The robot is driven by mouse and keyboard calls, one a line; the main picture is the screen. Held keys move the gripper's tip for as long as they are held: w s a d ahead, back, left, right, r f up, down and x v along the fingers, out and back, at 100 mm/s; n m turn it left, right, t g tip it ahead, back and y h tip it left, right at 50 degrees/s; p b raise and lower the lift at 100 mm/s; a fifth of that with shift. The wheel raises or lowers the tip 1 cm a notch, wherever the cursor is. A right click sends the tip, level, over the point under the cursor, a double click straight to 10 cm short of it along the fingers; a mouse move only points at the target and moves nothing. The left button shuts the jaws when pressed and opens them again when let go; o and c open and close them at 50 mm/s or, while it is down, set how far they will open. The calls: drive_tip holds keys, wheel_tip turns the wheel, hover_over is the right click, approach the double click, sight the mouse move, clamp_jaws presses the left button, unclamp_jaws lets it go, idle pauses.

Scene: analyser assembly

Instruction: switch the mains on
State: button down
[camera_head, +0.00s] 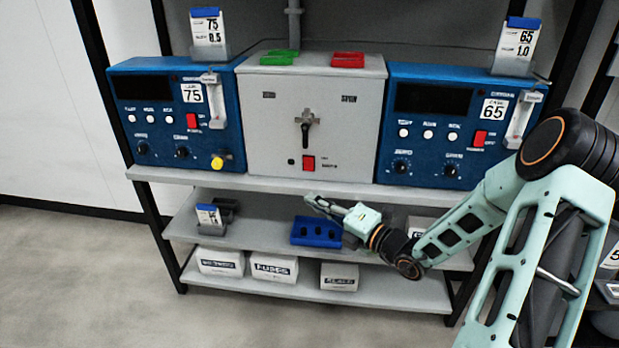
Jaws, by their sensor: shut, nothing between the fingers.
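A grey box (345,110) stands on the bench top between two blue analysers. Its front has a black rotary handle (307,130) at the centre, with the lever pointing down. I cannot tell which of these is the mains switch, nor the rocker's position. My gripper (312,201) is shut and empty, below the bench top in front of the shelf, pointing left. It is apart from the box and touches nothing that I can see.
The left blue analyser (155,92) and right blue analyser (430,128) each carry a red switch and knobs. The bench edge (330,190) is above my gripper; a blue holder (316,232) and white boxes (274,267) are below.

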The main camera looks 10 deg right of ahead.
drive_tip(key=d+m, duration=0.1)
drive_tip(key=d+m+t+h, duration=0.1)
drive_tip(key=d+m, duration=0.1)
drive_tip(key=d+m+t+b, duration=0.1)
drive_tip(key=d, duration=0.1)
drive_tip(key=shift+w+d+m+h, duration=0.15)
drive_tip(key=shift+w+m+h, duration=0.15)
drive_tip(key=shift+w+h, duration=0.1)
drive_tip(key=b, duration=0.4)
approach(304, 160)
drive_tip(key=x, duration=0.2)
drive_tip(key=a+x, duration=0.1)
drive_tip(key=x, duration=0.1)
drive_tip(key=shift+a+f, duration=0.15)
drive_tip(key=shift+w, duration=0.75)
drive_tip(key=shift+r, duration=0.25)
